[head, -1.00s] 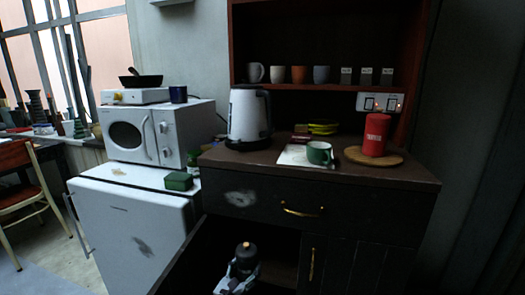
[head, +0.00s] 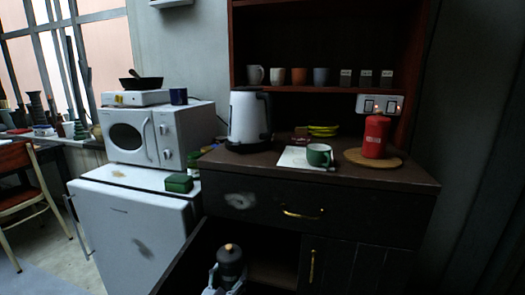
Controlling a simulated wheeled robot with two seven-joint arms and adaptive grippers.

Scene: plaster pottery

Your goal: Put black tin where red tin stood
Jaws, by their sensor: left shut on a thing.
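The black tin (head: 231,266) with a small orange-brown knob shows at the bottom of the head view, upright, by the open lower cupboard. My left gripper (head: 224,281) is shut on it; the picture's lower edge cuts off much of the gripper. The red tin (head: 376,138) stands upright on a round wooden board (head: 353,155) at the right end of the dark countertop. My right gripper is not in view.
A green mug (head: 319,155) on a white sheet (head: 292,157) stands left of the board. A kettle (head: 248,118), yellow bananas (head: 323,130) and a small brown box share the countertop. The cupboard door (head: 187,262) hangs open. The front right countertop is clear.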

